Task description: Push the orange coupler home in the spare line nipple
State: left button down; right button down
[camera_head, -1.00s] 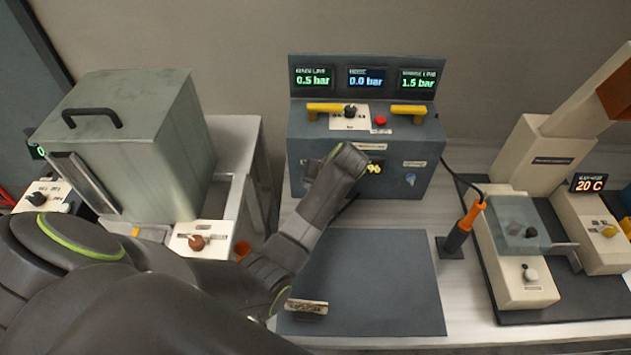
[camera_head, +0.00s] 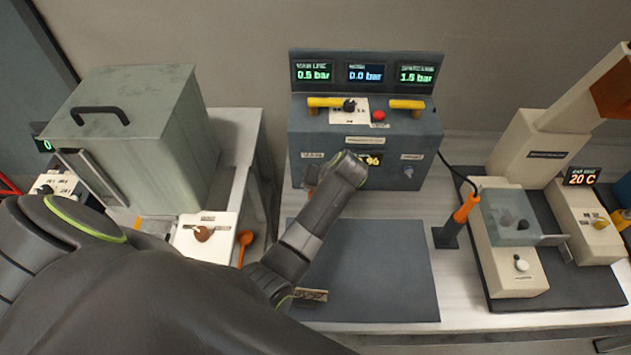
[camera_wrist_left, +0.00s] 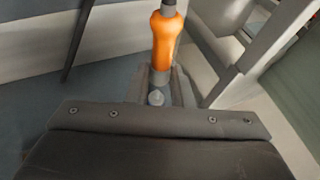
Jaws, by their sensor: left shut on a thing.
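In the left wrist view an orange coupler (camera_wrist_left: 165,40) with a dark grey end points up and away from the camera. My left gripper (camera_wrist_left: 160,88) is shut on its grey lower part. In the head view my left arm reaches toward the front of the blue-grey pressure panel (camera_head: 365,140), and its fingers are hidden. A small orange piece (camera_head: 245,238) shows left of the arm; I cannot tell whether it is the held coupler. A nipple (camera_head: 408,172) shows at the panel front's right. My right gripper is not in view.
A steel cabinet (camera_head: 135,110) stands on the left bench, with a white switch box (camera_head: 205,238) in front. An orange-handled tool (camera_head: 465,208) stands at right beside a cream machine (camera_head: 520,265).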

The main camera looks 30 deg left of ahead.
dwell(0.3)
pick_arm(q)
jog(key=s+p, duration=0.1)
jog(key=s+d+p, duration=0.1)
jog(key=s+p, duration=0.1)
jog(key=shift+s+d+r, duration=0.15)
jog(key=shift+d, duration=0.15)
jog(key=shift+s+d, duration=0.15)
jog(key=shift+s, duration=0.1)
